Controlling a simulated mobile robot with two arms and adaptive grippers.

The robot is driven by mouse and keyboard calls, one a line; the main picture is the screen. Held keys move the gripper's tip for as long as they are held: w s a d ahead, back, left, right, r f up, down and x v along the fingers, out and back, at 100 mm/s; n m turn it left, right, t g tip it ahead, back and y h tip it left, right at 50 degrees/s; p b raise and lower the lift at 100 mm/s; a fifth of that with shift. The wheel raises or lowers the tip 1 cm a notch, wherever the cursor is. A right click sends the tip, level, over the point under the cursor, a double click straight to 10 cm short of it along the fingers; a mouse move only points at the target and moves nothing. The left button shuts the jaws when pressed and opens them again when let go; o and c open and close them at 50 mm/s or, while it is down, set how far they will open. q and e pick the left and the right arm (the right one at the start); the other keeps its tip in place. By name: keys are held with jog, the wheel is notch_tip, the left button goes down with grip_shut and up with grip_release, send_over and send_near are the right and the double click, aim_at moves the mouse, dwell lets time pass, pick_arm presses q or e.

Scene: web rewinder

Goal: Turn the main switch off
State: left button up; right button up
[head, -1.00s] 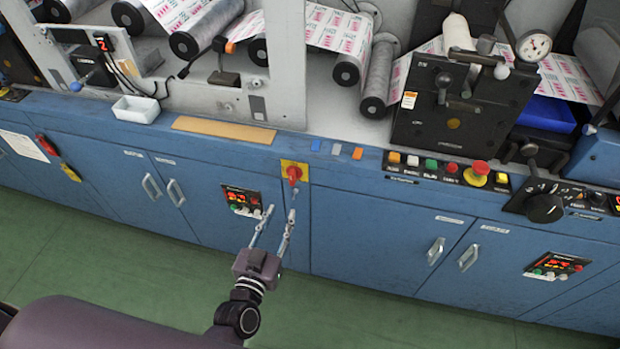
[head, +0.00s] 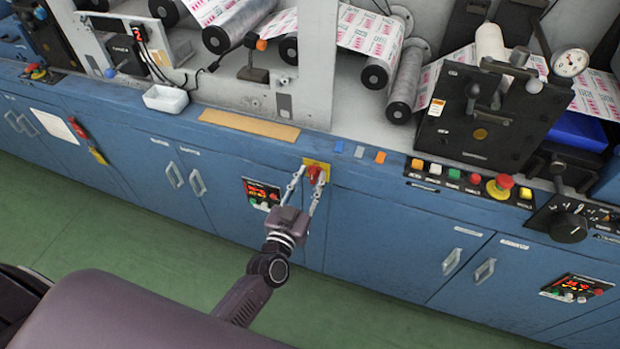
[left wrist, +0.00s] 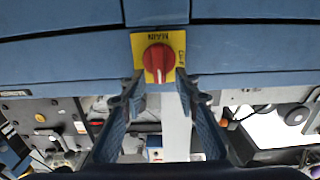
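The main switch is a red rotary knob (left wrist: 158,61) on a yellow plate (left wrist: 139,42) marked MAIN, which reads upside down in the left wrist view. A pale mark on the knob points toward the picture's bottom. In the head view the red knob (head: 315,174) is on the blue cabinet front, partly covered by my fingers. My left gripper (head: 308,176) is open, its fingertips close to the plate, one on each side of the knob. The left wrist view also shows the open fingers (left wrist: 158,88) with a gap between them; contact with the knob cannot be told. My right gripper is not in view.
A small display panel (head: 261,193) is left of the switch. A button row with a red emergency stop (head: 499,187) is on the ledge at right. A white tray (head: 166,98) and several printed-web rollers are above. Green floor (head: 150,250) is clear below.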

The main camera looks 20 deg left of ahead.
pick_arm(q)
grip_shut()
jog(key=shift+n, duration=0.3)
jog(key=n, duration=0.4)
jog(key=a+f+n+b, duration=0.1)
jog(key=n, duration=0.3)
jog(key=n+b, duration=0.1)
jog(key=n, duration=0.3)
jog(key=shift+a+f+n, duration=0.25)
jog(key=shift+a+n, duration=0.1)
jog(key=shift+n, duration=0.05)
jog(key=shift+f+n+b, duration=0.15)
jog(key=shift+n+b, duration=0.35)
jog(key=shift+n, duration=0.6)
jog(key=shift+f+n+b, duration=0.15)
jog(key=shift+n+b, duration=0.35)
jog(key=shift+n, duration=0.6)
